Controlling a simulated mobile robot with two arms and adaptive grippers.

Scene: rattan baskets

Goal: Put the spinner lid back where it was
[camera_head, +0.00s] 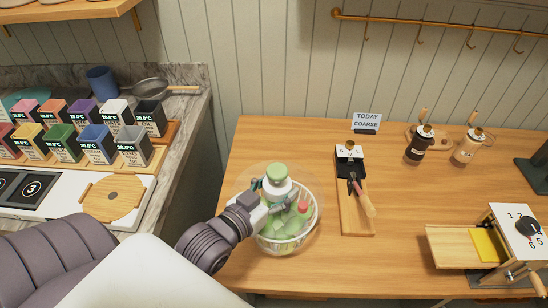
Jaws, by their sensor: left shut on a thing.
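The spinner lid (277,184) has a white knob with a green top and a faint see-through disc around it. My left gripper (264,197) is shut on it, with the fingers against the white knob. The lid is over the back left part of the salad spinner bowl (290,246), a round white slatted basket with green pieces and a red one inside. I cannot tell whether the lid touches the bowl's rim. The gripper hides part of the lid and the basket's left side. My right gripper is out of view.
The bowl stands on a wooden table (400,220). Right of it is a wooden board (356,212) with a black holder and a red-handled tool. A numbered slicer (513,232) stands at the right. A "TODAY COARSE" sign (366,122) and two bottles stand behind.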

